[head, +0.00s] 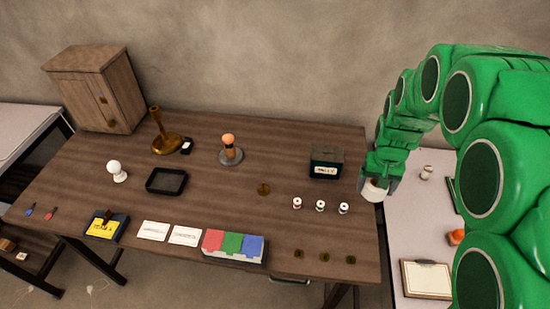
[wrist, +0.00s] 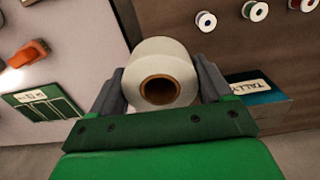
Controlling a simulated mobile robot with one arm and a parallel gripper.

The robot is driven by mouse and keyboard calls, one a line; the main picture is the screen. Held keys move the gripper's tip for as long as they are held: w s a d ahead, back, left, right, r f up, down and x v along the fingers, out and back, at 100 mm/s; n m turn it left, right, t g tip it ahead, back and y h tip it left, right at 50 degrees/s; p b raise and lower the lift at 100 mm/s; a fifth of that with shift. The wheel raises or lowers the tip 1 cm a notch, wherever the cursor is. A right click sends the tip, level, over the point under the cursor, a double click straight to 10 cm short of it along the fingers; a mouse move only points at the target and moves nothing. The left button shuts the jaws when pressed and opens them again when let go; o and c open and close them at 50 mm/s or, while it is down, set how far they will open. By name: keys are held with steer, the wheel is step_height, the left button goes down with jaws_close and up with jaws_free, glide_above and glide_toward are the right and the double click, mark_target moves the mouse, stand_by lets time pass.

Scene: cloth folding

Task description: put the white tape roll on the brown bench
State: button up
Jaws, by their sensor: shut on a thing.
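My gripper (head: 379,176) is shut on the white tape roll (head: 373,191), at the right end of the brown bench (head: 225,205). In the wrist view, the tape roll (wrist: 172,55) sits between the two grey fingers of my gripper (wrist: 160,72), its brown core facing the camera. The roll is held up, near the bench's right edge. In the wrist view, the brown bench (wrist: 165,18) shows beyond the roll on the right. I cannot tell the exact height of the roll above the bench.
A dark box labelled TALLY (head: 326,162) and several small spools (head: 320,206) stand near the bench's right end. A pale table (head: 405,232) is to the right, with a clipboard (head: 427,280) and an orange object (head: 456,237). The bench's middle has bare room.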

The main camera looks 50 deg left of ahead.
steer(key=s+a+r, duration=0.3)
steer(key=s+a, duration=0.6)
steer(key=a, duration=0.2)
steer(key=s+a+r, duration=0.2)
steer(key=s+a, duration=0.7)
steer(key=a, duration=0.2)
glide_above(271, 159)
steer(key=shift+n, duration=0.4)
steer(key=shift+s+d+f, duration=0.1)
steer(key=shift+s+f, duration=0.05)
steer(key=shift+f, duration=2.15)
steer(key=shift+s+d+f, duration=0.1)
steer(key=shift+f, duration=2.2)
steer(key=shift+f, duration=0.1)
steer(key=shift+w+a+f, duration=0.15)
steer(key=shift+a+f, duration=0.1)
steer(key=shift+f, duration=1.55)
